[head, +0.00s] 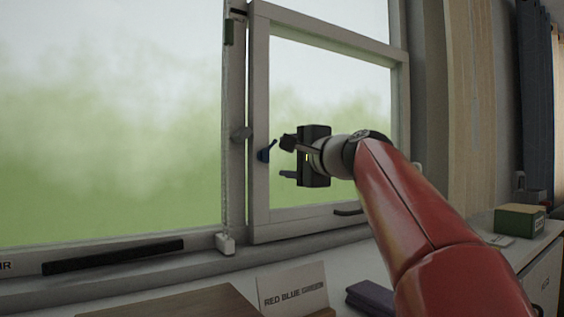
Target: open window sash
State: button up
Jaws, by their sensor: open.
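The window sash (259,205) is a pale frame around a glass pane, on the right part of the window. I cannot tell for sure whether it stands ajar. My red arm hides part of the sash's lower right.
A dark bar (113,257) lies along the lower left frame. Curtains (470,100) hang right.

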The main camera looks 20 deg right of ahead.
aim_at(266, 224)
jog(key=k+l, duration=0.25)
jog(key=k, duration=0.25)
jog(key=k+l, duration=0.2)
jog(key=k, duration=0.25)
